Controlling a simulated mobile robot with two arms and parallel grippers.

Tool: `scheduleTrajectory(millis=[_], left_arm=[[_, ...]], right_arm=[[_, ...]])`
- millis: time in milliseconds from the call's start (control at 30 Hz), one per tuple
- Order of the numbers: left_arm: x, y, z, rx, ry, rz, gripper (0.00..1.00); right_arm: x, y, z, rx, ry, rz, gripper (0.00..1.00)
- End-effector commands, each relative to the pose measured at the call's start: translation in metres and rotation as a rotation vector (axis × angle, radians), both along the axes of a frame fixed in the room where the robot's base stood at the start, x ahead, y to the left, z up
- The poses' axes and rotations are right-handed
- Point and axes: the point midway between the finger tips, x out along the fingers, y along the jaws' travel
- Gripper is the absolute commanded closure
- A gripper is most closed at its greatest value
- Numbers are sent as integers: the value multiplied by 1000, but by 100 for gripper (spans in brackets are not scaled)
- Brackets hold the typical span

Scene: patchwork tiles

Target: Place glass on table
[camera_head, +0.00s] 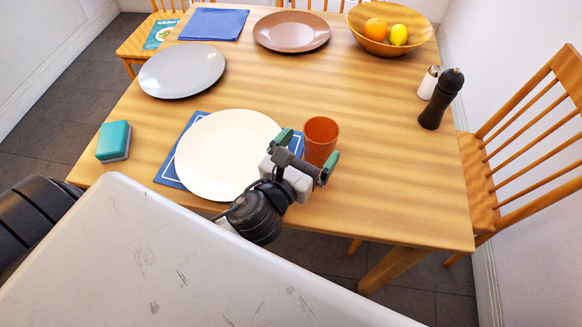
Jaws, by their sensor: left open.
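An orange-brown glass (321,136) stands upright on the wooden table (400,190), just right of a white plate (228,150). My left gripper (308,151) is open at the near side of the glass, with one green-tipped finger to its left and the other at its lower right. The gripper hides the lower part of the glass. I cannot tell whether the fingers touch it. My right gripper is not in view.
The white plate lies on a blue mat (168,172). A grey plate (181,71), a brown plate (291,31), a fruit bowl (362,38), a pepper mill (441,99), a white shaker (429,82) and a teal sponge (113,141) are on the table. The right front is clear.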

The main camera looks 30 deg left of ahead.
Motion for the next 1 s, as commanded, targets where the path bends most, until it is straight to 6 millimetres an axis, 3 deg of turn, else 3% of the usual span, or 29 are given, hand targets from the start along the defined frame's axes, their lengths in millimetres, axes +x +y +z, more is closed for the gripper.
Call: scheduleTrajectory(millis=[200, 400, 1000], left_arm=[[-44, 5, -2, 0, 3, 0, 4], [-65, 7, -1, 0, 0, 0, 4], [-71, 8, 1, 1, -2, 1, 4]], right_arm=[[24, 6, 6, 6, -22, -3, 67], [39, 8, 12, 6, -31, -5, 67], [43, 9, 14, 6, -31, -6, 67]])
